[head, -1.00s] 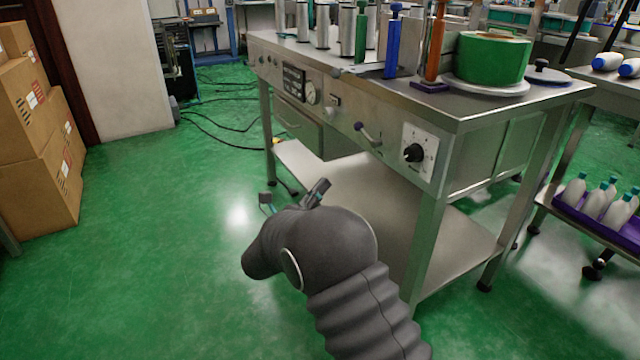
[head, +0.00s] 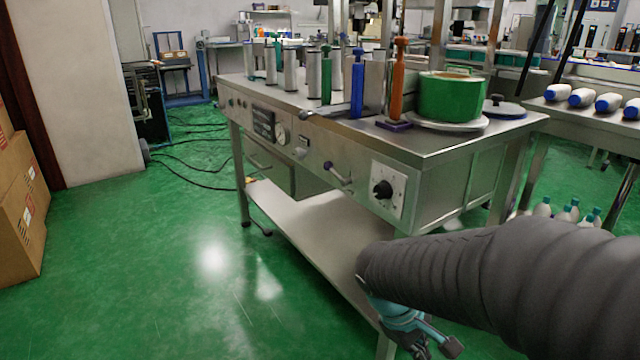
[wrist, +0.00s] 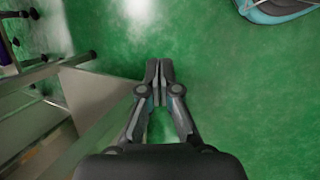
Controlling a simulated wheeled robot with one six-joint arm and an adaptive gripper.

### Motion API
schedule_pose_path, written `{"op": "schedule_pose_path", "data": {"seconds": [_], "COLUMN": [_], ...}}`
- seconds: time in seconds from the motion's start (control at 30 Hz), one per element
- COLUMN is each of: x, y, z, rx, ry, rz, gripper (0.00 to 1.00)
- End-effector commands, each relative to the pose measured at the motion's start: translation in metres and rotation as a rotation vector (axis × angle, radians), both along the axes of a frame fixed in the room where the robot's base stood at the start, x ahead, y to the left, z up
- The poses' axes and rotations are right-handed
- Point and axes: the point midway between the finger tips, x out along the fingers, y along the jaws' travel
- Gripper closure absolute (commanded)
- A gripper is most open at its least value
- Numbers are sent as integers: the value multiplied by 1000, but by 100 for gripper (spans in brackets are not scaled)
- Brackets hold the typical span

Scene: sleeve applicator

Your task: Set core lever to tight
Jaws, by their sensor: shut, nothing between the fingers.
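A small lever (head: 338,173) with a purple knob sticks out of the front panel of the steel machine (head: 330,140). I take it for the core lever; its setting marks are too small to read. A black rotary dial (head: 383,189) on a white plate is to its right. My gripper (head: 435,350) is low at the bottom edge of the head view, below and to the right of the lever, well apart from it. In the wrist view my gripper (wrist: 159,68) is shut and empty, over green floor. The lever is not seen there.
The machine's lower shelf (head: 310,222) and legs stand close to my arm; the shelf edge also shows in the wrist view (wrist: 95,95). Open green floor (head: 150,270) lies to the left, with cardboard boxes (head: 22,215) beyond.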

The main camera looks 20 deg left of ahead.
Motion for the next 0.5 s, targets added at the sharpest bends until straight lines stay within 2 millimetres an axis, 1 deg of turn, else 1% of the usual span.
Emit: {"op": "schedule_pose_path", "data": {"seconds": [0.03,0.2,0.5], "x": [-11,-41,-84], "y": [-9,-28,-65], "z": [8,29,70], "rx": [68,272,544], "ry": [-27,-111,-305], "rz": [-79,-316,-631], "gripper": [100,100,100]}}
